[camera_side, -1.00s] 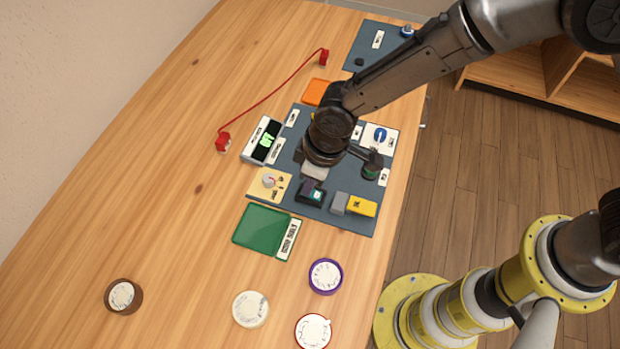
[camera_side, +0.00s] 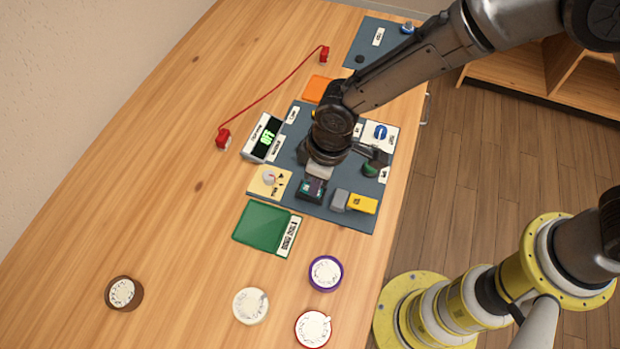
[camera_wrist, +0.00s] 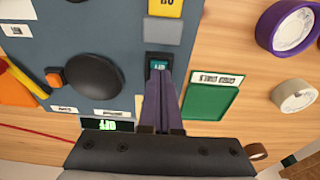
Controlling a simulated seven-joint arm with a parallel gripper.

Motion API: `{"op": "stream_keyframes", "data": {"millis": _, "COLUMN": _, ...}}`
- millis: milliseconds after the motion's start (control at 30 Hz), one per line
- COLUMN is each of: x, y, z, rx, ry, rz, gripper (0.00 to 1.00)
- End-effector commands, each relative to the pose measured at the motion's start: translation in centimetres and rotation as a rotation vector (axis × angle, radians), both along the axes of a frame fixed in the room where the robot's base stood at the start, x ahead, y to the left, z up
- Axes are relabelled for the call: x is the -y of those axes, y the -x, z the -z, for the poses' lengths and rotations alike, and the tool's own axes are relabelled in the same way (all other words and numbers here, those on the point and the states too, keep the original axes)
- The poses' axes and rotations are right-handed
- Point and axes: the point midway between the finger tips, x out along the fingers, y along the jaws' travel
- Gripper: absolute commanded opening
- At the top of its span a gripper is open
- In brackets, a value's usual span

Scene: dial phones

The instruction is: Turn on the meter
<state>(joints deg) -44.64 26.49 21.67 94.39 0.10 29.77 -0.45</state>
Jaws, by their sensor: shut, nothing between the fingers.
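The meter (camera_side: 264,138) is a light-framed box with a dark display at the panel's left edge. Green letters on it read OFF, and the display also shows in the wrist view (camera_wrist: 107,124). A dark switch with a teal face (camera_side: 311,189) sits on the blue-grey panel (camera_side: 330,211); its teal end shows in the wrist view (camera_wrist: 158,64). My gripper (camera_wrist: 161,74) is shut and empty, its purplish fingers together, with the tips at or just over the switch. I cannot tell whether they touch. The fingers hide part of the switch.
Several round dials, including a purple one (camera_side: 326,273), stand on the open wood nearer the camera.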

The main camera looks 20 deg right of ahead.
Motion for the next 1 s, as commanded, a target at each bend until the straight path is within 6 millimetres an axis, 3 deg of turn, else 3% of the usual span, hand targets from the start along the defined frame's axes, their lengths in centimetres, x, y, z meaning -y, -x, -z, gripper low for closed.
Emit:
{"op": "stream_keyframes", "data": {"millis": 300, "x": 0.2, "y": 0.2, "z": 0.1, "rx": -0.004, "ry": 0.004, "rz": 0.000, "gripper": 0.00}}
{"op": "stream_keyframes", "data": {"millis": 467, "x": 0.2, "y": 0.2, "z": -0.9, "rx": -0.001, "ry": 0.001, "rz": 0.000, "gripper": 0.00}}
{"op": "stream_keyframes", "data": {"millis": 1000, "x": 1.6, "y": 1.6, "z": -11.4, "rx": 0.001, "ry": -0.001, "rz": 0.000, "gripper": 0.00}}
